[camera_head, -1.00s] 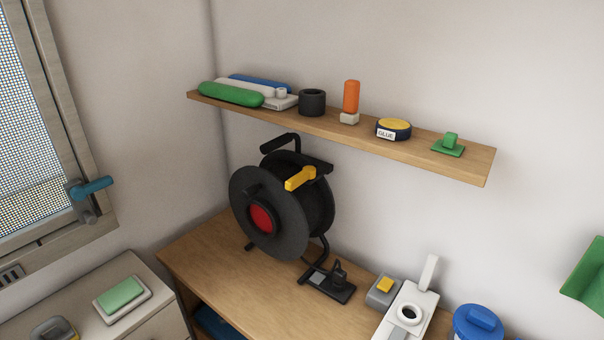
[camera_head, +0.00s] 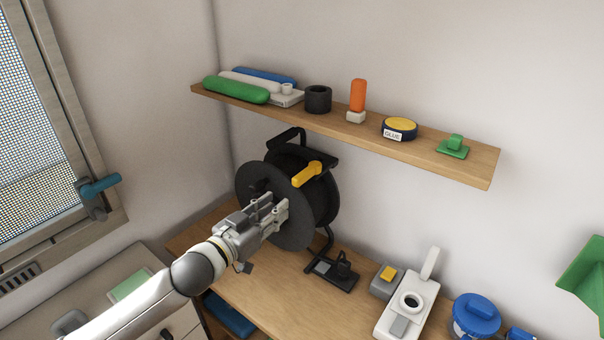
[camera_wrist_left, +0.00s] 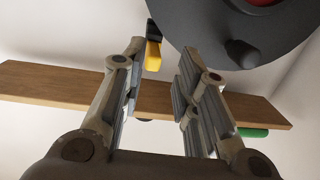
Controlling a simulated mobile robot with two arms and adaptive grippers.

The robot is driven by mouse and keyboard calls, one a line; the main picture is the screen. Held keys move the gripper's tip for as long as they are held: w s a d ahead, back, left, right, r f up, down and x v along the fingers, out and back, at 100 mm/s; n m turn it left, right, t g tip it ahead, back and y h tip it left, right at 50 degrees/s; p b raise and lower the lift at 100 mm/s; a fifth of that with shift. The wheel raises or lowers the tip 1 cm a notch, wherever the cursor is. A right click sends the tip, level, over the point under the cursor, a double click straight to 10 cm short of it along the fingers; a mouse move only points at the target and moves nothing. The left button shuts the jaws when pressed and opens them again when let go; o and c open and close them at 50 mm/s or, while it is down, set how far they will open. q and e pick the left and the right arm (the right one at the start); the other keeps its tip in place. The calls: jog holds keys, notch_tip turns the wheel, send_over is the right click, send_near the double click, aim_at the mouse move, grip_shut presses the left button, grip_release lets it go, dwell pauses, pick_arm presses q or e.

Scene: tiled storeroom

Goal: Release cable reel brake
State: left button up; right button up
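The black cable reel (camera_head: 318,205) stands upright in its frame on the wooden desk. A yellow lever (camera_head: 307,174), which looks like the brake, sits at the upper part of the reel. My left gripper (camera_head: 275,209) is in front of the reel's face, below and left of the lever, and hides the reel's red centre. In the left wrist view the gripper (camera_wrist_left: 160,62) is open with nothing between its fingers. There the yellow lever (camera_wrist_left: 153,54) shows beyond the fingertips, and the dark reel disc (camera_wrist_left: 215,28) with its knob (camera_wrist_left: 242,54) is at upper right. My right gripper is out of view.
A wooden shelf (camera_head: 455,172) with several items runs above and behind the reel. A dark plug on a plate (camera_head: 335,274), a grey box with yellow button (camera_head: 386,281), a white device (camera_head: 405,310) and a blue-lidded tub (camera_head: 475,316) stand to the right.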

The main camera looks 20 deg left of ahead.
aim_at(311, 169)
pick_arm(q)
jog(key=shift+m+t+h, duration=0.3)
jog(key=shift+h, duration=0.3)
jog(key=w+d+r+p, duration=0.1)
jog(key=w, duration=0.2)
jog(key=w+d+r+p, duration=0.1)
jog(key=w, duration=0.2)
jog(key=w+d+r+p, duration=0.1)
jog(key=w, duration=0.2)
jog(key=shift+x, duration=1)
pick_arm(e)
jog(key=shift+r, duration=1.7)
pick_arm(q)
jog(key=shift+f, duration=0.1)
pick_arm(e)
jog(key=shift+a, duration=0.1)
pick_arm(q)
grip_shut()
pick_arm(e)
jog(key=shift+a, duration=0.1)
